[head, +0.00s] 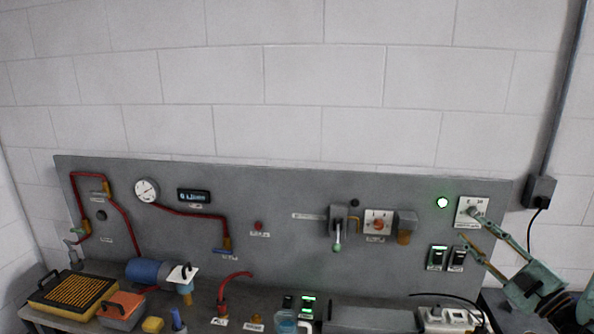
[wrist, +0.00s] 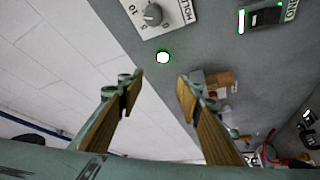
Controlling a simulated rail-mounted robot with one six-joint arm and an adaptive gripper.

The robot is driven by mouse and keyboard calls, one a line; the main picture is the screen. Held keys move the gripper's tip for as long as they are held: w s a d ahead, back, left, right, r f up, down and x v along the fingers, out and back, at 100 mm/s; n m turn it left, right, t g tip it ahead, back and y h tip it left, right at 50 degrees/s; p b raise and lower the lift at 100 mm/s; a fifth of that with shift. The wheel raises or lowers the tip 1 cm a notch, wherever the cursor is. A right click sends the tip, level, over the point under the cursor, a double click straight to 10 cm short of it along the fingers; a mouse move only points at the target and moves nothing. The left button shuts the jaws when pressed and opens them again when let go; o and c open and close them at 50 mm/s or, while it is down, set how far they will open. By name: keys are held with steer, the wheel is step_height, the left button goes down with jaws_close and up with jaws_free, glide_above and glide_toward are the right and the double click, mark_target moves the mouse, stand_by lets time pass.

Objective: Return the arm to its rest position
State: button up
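My gripper (head: 469,225) is at the right end of the grey panel in the head view, with its arm coming in from the lower right. In the wrist view my gripper (wrist: 158,88) shows two wooden-faced fingers spread apart, with nothing between them. A dial knob (head: 473,211) on a white plate is close to the upper fingertip in the head view. The knob (wrist: 153,14) shows beyond the fingertips in the wrist view, apart from them. A lit green lamp (head: 442,203) is left of the dial.
Two rocker switches (head: 447,257) sit below the dial. A lever (head: 337,235), a red rotary switch (head: 378,223) and red pipes (head: 190,212) are further left on the panel. The bench below holds a yellow-black filter (head: 72,292), a blue cylinder (head: 147,270) and a white device (head: 447,317).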

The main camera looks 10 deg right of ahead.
steer(key=s+a+r+n+g+y+b, duration=0.15)
steer(key=a+n+g+y, duration=0.35)
steer(key=a, duration=0.6)
steer(key=s+a+r+n+g+y+b, duration=0.1)
steer(key=s+a+r+n+g+y, duration=0.15)
steer(key=a+n, duration=0.7)
steer(key=s+a+r+n+g+y+b, duration=0.2)
steer(key=a+r+n+g+y, duration=0.15)
steer(key=a, duration=0.95)
steer(key=s+a+f+n+g+h+b, duration=0.25)
steer(key=s+a+n+g, duration=0.45)
steer(key=s+a+n, duration=0.55)
steer(key=s+a+f+n+g+h+b, duration=0.1)
steer(key=s+f+n+h+b, duration=0.15)
steer(key=s+n, duration=0.35)
steer(key=s+a+f+n+g+h+b, duration=0.1)
steer(key=s+a+f+n+g+h, duration=0.15)
steer(key=s+n, duration=0.4)
steer(key=s+d+f+n+t+h+b, duration=0.1)
steer(key=s+d+n+t+h+b, duration=0.4)
steer(key=n, duration=0.8)
steer(key=s+d+h, duration=0.3)
steer(key=s+d, duration=0.1)
steer(key=d, duration=0.1)
steer(key=shift+s+f+n, duration=0.15)
steer(key=shift+f+n, duration=0.05)
steer(key=shift+n, duration=0.2)
